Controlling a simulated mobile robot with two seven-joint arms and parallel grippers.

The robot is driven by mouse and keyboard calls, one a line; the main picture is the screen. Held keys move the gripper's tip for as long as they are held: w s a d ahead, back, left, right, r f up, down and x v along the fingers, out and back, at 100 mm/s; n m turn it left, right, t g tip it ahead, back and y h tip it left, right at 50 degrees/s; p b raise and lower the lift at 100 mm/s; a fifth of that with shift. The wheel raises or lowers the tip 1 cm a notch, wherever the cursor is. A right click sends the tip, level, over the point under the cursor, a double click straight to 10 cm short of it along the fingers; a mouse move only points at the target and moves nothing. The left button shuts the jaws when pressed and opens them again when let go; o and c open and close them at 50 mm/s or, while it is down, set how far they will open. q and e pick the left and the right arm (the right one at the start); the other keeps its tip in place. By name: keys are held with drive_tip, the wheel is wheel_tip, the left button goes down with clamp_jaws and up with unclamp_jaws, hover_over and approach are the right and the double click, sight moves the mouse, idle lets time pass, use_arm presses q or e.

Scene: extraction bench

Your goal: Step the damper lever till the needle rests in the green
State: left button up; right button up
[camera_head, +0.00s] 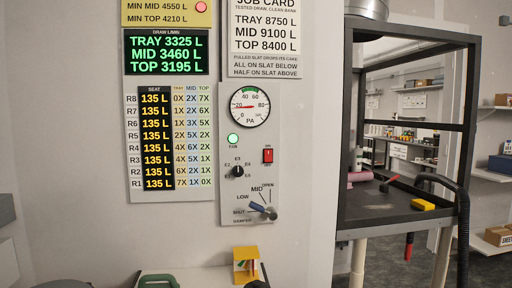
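The damper lever (257,207) is a short blue handle on a grey round pivot at the bottom of the grey wall panel. It points left and slightly up from the pivot, between the SHUT and LOW marks; its exact notch is hard to tell. The PA gauge (249,106) is round and white at the panel's top. Its red needle (243,107) points left, around the 20 side. The green band (249,90) is at the top of the dial, and the needle lies outside it. Neither gripper can be made out in the view.
A green lamp (233,139), black selector knob (238,171) and red switch (268,155) share the panel. A yellow holder (245,264) and dark green object (158,281) are on the pale bench below. A black-framed cabinet (400,205) stands at right.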

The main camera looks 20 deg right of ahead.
use_arm(q)
drive_tip(key=shift+s+f, duration=0.15)
drive_tip(key=shift+s, duration=0.15)
idle(0.5)
drive_tip(key=shift+w, duration=0.3)
idle(0.6)
idle(0.3)
